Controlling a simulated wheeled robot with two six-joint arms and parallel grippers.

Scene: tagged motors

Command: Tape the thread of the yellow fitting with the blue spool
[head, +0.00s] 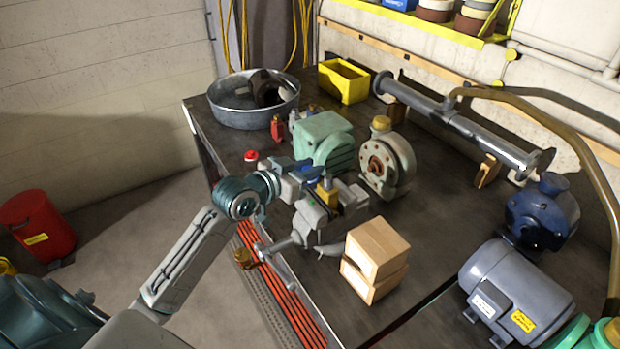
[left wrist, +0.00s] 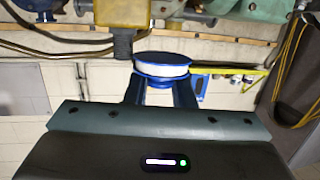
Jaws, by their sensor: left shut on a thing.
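The yellow fitting (head: 328,191) stands in the jaws of a grey vise (head: 318,217) near the table's left edge. In the left wrist view the fitting (left wrist: 123,13) shows at the top, its narrower end towards the spool. My left gripper (head: 303,168) is shut on the blue spool (left wrist: 162,66), which has white tape wound between blue flanges. In the left wrist view the spool is right beside the fitting's narrow end; I cannot tell whether they touch. In the head view the spool is mostly hidden by the gripper. My right gripper is not in view.
Green pump housings (head: 322,137) stand just behind the vise. Wooden blocks (head: 377,250) are stacked in front of it. A blue pump (head: 541,211) and grey motor (head: 515,283) stand at right. A round metal pan (head: 240,118) and yellow bin (head: 343,84) are at the back.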

